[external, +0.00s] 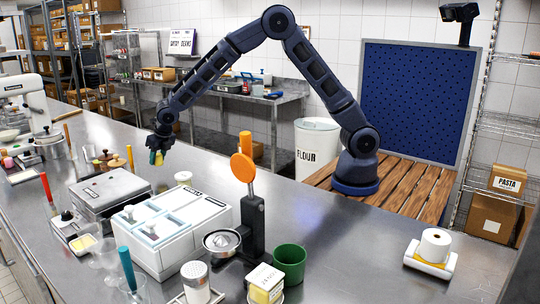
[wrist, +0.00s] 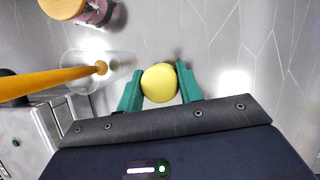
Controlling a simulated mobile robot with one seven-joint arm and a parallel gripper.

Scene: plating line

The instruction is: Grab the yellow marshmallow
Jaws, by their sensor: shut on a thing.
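The yellow marshmallow (wrist: 159,83) is a round, pale yellow piece between the two green fingers of my gripper (wrist: 160,88) in the wrist view. Both fingers touch its sides. In the external view my gripper (external: 157,157) hangs above the steel counter (external: 330,232), left of the middle, with a small bit of yellow showing at its fingertips. Its underside is hidden from me.
A white container with lids (external: 175,235) and a grey appliance (external: 108,190) stand near my gripper. An orange stick (wrist: 50,80) rises close by at the left in the wrist view. An orange disc on a black stand (external: 243,167) is to the right.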

